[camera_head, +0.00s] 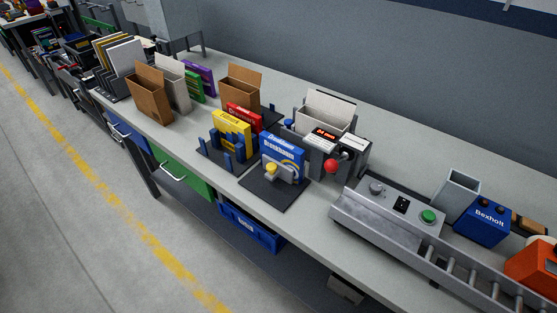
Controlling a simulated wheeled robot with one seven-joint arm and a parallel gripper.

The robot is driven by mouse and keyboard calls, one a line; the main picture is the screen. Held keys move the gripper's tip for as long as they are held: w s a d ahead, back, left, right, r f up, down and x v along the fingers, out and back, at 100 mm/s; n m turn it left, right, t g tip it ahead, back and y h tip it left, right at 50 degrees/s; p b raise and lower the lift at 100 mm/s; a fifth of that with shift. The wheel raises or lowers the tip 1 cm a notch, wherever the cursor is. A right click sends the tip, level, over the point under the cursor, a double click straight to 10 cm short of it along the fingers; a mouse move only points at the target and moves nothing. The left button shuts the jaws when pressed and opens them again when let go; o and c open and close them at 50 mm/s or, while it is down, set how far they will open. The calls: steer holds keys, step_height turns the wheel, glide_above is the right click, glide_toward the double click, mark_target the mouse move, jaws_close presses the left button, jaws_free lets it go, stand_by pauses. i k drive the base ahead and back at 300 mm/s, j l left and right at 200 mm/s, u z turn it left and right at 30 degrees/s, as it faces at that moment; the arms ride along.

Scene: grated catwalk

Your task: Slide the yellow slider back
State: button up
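The yellow slider looks to be the small yellow knob (271,169) on a fixture near the bench's front edge. The fixture stands on a dark base plate (272,195). A grey metal bracket and a curved yellowish part (291,167) sit beside the knob. A blue box (283,147) stands upright right behind the fixture. The knob's track is too small to make out. My gripper is not in view.
A yellow box (232,123) stands among blue posts to the left. A device with a red ball knob (331,166) stands to the right, before a grey conveyor (388,227) with a green button. Open cardboard boxes (152,100) stand further left. The bench's front strip (222,186) is clear.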

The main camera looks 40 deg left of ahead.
mark_target(275, 169)
steer(key=j+u, duration=0.25)
steer(key=j, duration=0.5)
steer(key=i+j+u, duration=0.15)
steer(key=j+u, duration=0.15)
steer(key=j, duration=0.45)
